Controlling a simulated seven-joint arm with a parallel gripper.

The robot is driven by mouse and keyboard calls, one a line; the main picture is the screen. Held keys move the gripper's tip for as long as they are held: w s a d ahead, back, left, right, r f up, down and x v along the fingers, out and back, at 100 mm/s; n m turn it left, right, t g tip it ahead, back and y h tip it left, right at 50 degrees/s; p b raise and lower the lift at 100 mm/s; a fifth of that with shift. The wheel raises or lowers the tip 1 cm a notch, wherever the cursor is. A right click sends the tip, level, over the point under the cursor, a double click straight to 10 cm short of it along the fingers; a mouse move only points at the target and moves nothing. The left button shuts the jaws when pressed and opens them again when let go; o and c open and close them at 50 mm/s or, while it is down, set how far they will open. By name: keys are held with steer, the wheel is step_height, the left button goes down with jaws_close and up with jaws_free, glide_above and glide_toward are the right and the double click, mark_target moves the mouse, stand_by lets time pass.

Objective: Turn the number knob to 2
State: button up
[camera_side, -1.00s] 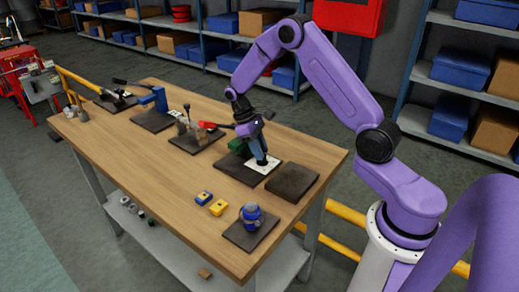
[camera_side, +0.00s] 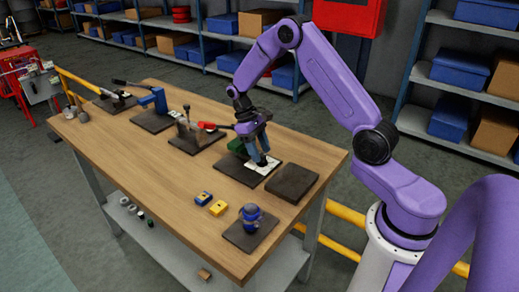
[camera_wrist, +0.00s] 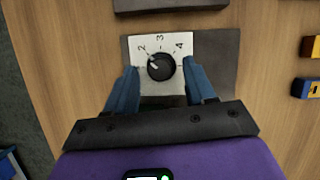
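The number knob (camera_wrist: 161,67) is a round black dial on a white plate (camera_wrist: 178,94) printed with the numbers 2, 3 and 4. A pale mark on the knob lies at its upper left, on the side of the 2. In the side view the plate (camera_side: 256,169) lies on a dark base on the workbench, and the knob is hard to make out there. My gripper (camera_wrist: 161,76) is open, with one blue finger on each side of the knob and a visible gap to it. In the side view my gripper (camera_side: 259,157) is low over the plate.
A dark flat block (camera_side: 292,182) lies just right of the plate. A blue round device (camera_side: 251,214), a yellow block (camera_side: 218,208) and a blue block (camera_side: 203,198) stand nearer the front of the wooden workbench (camera_side: 150,185). A red-handled lever (camera_side: 206,125) is at left.

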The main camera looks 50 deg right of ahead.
steer(key=d+v, duration=0.1)
steer(key=v, duration=1.6)
steer(key=shift+a+r, duration=0.2)
steer(key=shift+a, duration=0.25)
steer(key=shift+w, duration=0.1)
steer(key=s+a+r+n+t, duration=0.25)
steer(key=s+a+n, duration=0.35)
steer(key=s+a, duration=0.9)
steer(key=s+f+n+t, duration=0.1)
steer(key=s+f+n, duration=0.1)
steer(key=s, duration=0.8)
steer(key=s+d+f+n+t+y, duration=0.1)
steer(key=s+f+n, duration=0.1)
steer(key=s, duration=0.9)
steer(key=shift+f+n, duration=0.15)
steer(key=shift+n, duration=0.55)
